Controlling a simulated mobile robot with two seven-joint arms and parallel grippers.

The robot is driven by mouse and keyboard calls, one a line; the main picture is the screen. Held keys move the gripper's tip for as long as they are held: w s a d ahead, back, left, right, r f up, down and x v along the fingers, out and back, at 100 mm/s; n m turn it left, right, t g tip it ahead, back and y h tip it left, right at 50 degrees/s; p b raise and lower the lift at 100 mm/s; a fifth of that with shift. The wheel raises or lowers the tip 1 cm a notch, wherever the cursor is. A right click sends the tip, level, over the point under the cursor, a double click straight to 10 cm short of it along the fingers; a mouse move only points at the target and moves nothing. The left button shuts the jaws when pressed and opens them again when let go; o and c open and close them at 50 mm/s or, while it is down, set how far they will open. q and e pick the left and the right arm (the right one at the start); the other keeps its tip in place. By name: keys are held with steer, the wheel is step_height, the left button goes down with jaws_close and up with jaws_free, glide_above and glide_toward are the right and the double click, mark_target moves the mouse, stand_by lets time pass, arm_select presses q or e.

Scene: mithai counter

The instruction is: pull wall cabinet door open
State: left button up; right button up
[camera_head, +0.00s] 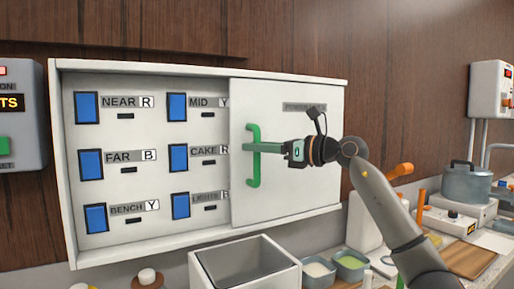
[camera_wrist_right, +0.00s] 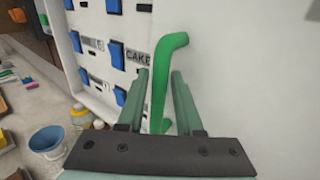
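The white wall cabinet (camera_head: 75,75) hangs on the wood wall. Its door (camera_head: 290,95) is a flat sliding panel covering the right part. The left part is uncovered, showing blue switches (camera_head: 87,107) with labels; the door's left edge touches the CAKE and LIGHTS labels. The green handle (camera_head: 254,173) stands upright on the door, and it also shows in the right wrist view (camera_wrist_right: 169,45). My left gripper is not in view.
A grey open bin (camera_head: 245,260) stands below the cabinet. A pot (camera_head: 466,184) and small bowls (camera_head: 350,264) are on the counter at the right. A control box (camera_head: 20,125) is on the wall at the left. A blue bucket (camera_wrist_right: 47,140) shows in the wrist view.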

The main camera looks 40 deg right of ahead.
arm_select(q)
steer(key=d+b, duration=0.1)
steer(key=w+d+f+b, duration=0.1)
steer(key=b, duration=0.1)
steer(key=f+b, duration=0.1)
steer(key=b, duration=0.1)
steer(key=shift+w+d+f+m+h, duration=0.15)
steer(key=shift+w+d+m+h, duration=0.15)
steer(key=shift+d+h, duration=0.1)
arm_select(e)
steer(key=v, duration=1.2)
steer(key=shift+s+d, duration=0.1)
steer(key=shift+s, duration=0.05)
